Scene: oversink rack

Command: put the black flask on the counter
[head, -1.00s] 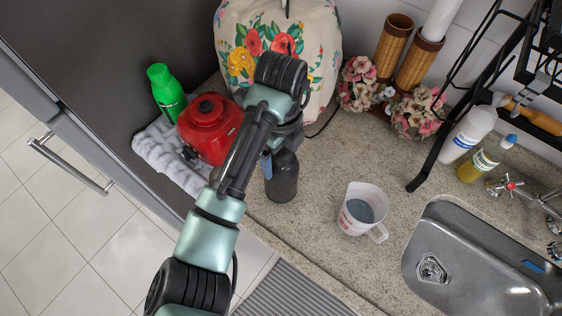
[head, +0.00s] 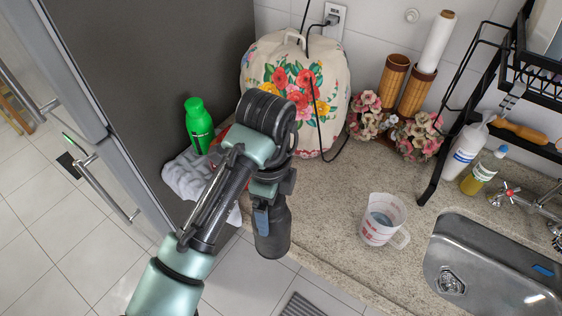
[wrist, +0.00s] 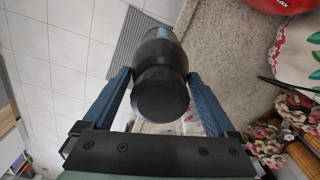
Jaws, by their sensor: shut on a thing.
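The black flask (head: 272,232) hangs upright below my gripper (head: 270,192) in the head view, near the counter's front edge. In the wrist view my gripper (wrist: 163,95) is shut on the flask (wrist: 160,92), with one blue finger on each side of it. Behind the flask the wrist view shows floor tiles on the left and counter on the right. The speckled stone counter (head: 325,212) lies to the right of the flask in the head view. I cannot tell the exact gap between flask and counter.
A measuring cup (head: 383,220) stands on the counter left of the sink (head: 490,262). A flowered cover (head: 300,95) and flower bunches stand at the back. A green bottle (head: 199,125) and a grey towel (head: 186,178) are on the left. The counter's middle is clear.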

